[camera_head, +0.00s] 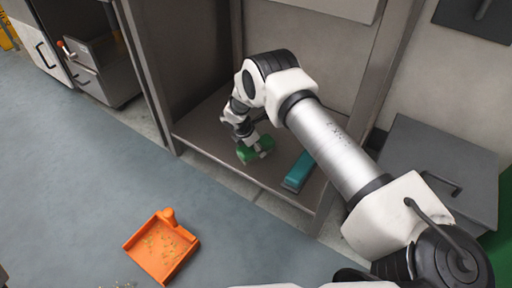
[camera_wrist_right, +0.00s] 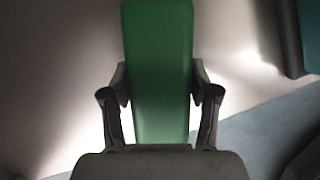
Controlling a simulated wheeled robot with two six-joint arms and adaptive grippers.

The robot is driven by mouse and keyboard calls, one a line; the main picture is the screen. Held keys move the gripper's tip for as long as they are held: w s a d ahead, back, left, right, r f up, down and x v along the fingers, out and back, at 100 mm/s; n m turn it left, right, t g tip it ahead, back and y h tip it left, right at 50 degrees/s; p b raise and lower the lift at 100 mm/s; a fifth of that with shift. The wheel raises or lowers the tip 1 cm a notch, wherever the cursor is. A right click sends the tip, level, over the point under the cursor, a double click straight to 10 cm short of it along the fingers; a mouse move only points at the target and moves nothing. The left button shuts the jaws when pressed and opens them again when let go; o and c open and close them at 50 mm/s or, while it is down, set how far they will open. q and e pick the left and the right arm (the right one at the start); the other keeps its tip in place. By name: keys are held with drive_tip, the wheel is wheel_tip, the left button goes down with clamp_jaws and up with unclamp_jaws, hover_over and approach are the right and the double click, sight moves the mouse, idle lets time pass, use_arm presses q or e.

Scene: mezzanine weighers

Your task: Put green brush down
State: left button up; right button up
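The green brush (camera_head: 246,154) is at the shelf floor (camera_head: 205,125) inside the open grey cabinet. My right gripper (camera_head: 257,147) reaches in over it from above. In the right wrist view, the green brush (camera_wrist_right: 160,60) stands out between the two fingers of my right gripper (camera_wrist_right: 160,85), and both fingertips appear to touch its sides. I cannot tell whether the brush rests on the shelf or hangs just above it. My left gripper is not in view.
A teal block-like object (camera_head: 299,171) lies on the same shelf, right of the brush. Cabinet side walls (camera_head: 152,75) bound the space. An orange dustpan (camera_head: 160,247) with bits in it lies on the blue floor. A grey box (camera_head: 440,165) stands right of the cabinet.

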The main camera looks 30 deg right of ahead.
drive_tip(key=o, duration=0.4)
drive_tip(key=shift+c, duration=0.2)
drive_tip(key=p+v, duration=0.6)
drive_tip(key=v, duration=0.7)
drive_tip(key=s+a+f+m+y, duration=0.2)
drive_tip(key=s+a+f+m, duration=0.3)
drive_tip(key=s, duration=0.4)
drive_tip(key=s+a+f+m+y, duration=0.25)
drive_tip(key=s+f, duration=0.35)
drive_tip(key=s, duration=0.4)
drive_tip(key=s+r+m, duration=0.1)
drive_tip(key=s+m, duration=0.4)
drive_tip(key=s, duration=0.4)
drive_tip(key=s+a+r+m, duration=0.1)
drive_tip(key=s+m, duration=0.5)
drive_tip(key=s, duration=0.3)
drive_tip(key=shift+s+a+r, duration=0.25)
drive_tip(key=shift+a+r, duration=0.05)
